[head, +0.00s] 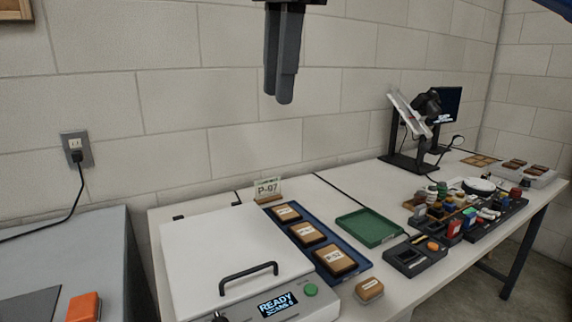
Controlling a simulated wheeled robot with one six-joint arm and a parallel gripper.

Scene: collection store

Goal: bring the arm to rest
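My gripper (279,94) hangs at the top of the head view with its dark fingers pointing down. It is in the air in front of the block wall, well above the table. The fingers overlap from this angle, so any gap between them is hidden. Nothing shows between or below them. The rest of my arm is mostly out of the picture.
Below are a white-lidded device (215,245) reading READY, a blue tray (295,222) with labelled brown blocks, and a P-97 sign (268,187). Further right are a green tray (369,227), dark trays of small items (418,262) and a scanner stand (405,163).

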